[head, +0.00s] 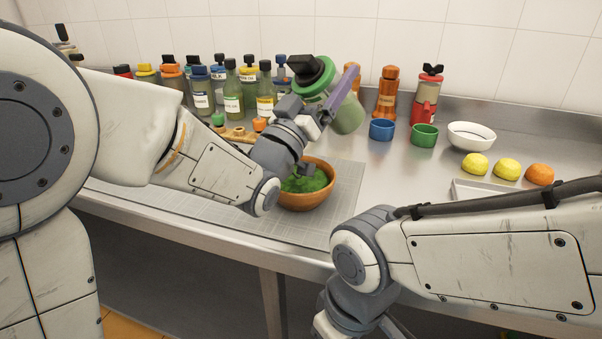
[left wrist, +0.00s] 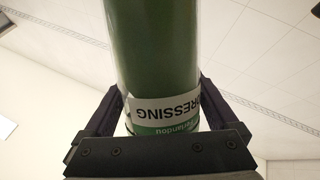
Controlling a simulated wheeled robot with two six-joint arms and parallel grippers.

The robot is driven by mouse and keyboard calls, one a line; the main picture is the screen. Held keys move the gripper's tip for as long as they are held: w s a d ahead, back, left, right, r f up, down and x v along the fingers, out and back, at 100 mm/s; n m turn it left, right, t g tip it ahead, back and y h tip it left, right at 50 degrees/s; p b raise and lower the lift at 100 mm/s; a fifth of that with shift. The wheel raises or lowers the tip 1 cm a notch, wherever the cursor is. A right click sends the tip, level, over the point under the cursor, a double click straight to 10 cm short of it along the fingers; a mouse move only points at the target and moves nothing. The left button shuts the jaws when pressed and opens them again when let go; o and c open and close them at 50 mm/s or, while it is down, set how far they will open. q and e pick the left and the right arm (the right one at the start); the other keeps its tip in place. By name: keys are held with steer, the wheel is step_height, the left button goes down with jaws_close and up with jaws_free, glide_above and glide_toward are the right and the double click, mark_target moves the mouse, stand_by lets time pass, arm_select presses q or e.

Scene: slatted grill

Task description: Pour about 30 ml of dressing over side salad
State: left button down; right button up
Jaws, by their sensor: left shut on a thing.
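The dressing bottle (head: 347,114) is green, with a black cap at its upper left end. It is in my left gripper (head: 336,97), which is shut on it. The bottle is held above and behind the salad bowl, tilted with its cap up and leaning left. In the left wrist view the bottle (left wrist: 152,50) stands between the fingers, and its label, partly reading "DRESSING", is upside down. The side salad (head: 304,182) is green and lies in a brown bowl (head: 306,201) on a grey mat, partly hidden by my left wrist. My right gripper is out of view.
Several bottles, one of them a yellow-labelled one (head: 265,92), stand along the back wall. A blue cup (head: 381,130), a green cup (head: 424,135) and a white bowl (head: 471,136) stand to the right. Lemons and an orange (head: 539,174) lie near a tray (head: 480,191).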

mark_target(353, 96)
arm_select(q)
steer(key=shift+s+a+r+t+b, duration=0.15)
steer(key=shift+r+t+b, duration=0.15)
steer(key=shift+t+b, duration=0.1)
stand_by(0.6)
steer(key=shift+s+a+r+n+t+b, duration=0.1)
steer(key=shift+r+n+t+b, duration=0.15)
steer(key=shift+r+n+t, duration=0.15)
steer(key=shift+s+a+r+n+t+b, duration=0.1)
steer(key=shift+r+n+t+b, duration=0.2)
steer(key=shift+n+t, duration=0.15)
stand_by(2.7)
